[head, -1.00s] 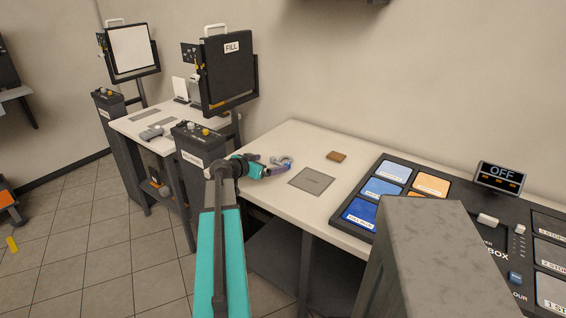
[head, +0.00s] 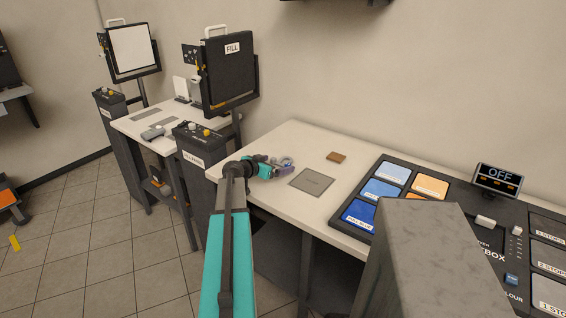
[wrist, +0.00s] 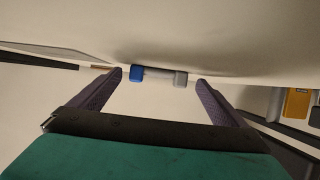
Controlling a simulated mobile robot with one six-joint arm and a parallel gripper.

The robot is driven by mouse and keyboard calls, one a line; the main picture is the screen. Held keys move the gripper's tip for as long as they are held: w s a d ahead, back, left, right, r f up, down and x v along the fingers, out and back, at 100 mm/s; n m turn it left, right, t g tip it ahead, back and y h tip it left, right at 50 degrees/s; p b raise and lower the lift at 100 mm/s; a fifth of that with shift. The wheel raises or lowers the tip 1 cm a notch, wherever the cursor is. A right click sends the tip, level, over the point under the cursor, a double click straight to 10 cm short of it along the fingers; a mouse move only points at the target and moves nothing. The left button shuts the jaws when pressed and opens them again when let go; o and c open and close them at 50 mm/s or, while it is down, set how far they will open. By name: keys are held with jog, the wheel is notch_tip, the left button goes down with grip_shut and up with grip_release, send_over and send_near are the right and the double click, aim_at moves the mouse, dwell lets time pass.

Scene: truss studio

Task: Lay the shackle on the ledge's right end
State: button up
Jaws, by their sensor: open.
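The shackle lies on the pale worktop; in the head view its grey curved part (head: 287,161) shows just beyond my gripper (head: 280,170), which partly hides it. In the wrist view the shackle (wrist: 160,75) is a grey bar with a blue left end and a grey right end. It sits between the two purple-grey fingertips, with a gap on each side. My gripper (wrist: 160,84) is open and holds nothing. I cannot tell for sure which surface is the ledge; a dark edge (head: 330,2) shows on the wall at the top of the head view.
The worktop (head: 275,144) carries a grey square plate (head: 311,180), a small brown block (head: 337,156) and a dark control panel (head: 378,165) with coloured pads at right. A FILL light panel (head: 228,70) and a dark post (head: 195,150) stand left. The worktop's back stretch is clear.

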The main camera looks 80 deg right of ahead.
jog(key=shift+s+d+f, duration=0.2)
jog(key=shift+d, duration=0.1)
dwell(0.4)
jog(key=c, duration=1.3)
jog(key=shift+r, duration=0.15)
jog(key=shift+r+b, duration=0.7)
jog(key=shift+r, duration=1)
jog(key=a+b, duration=0.1)
jog(key=a, duration=0.3)
jog(key=s+a+b, duration=0.1)
jog(key=a, duration=0.3)
jog(key=s+a+r+b, duration=0.1)
jog(key=a, duration=0.4)
jog(key=shift+a+b, duration=0.15)
jog(key=shift+b, duration=0.75)
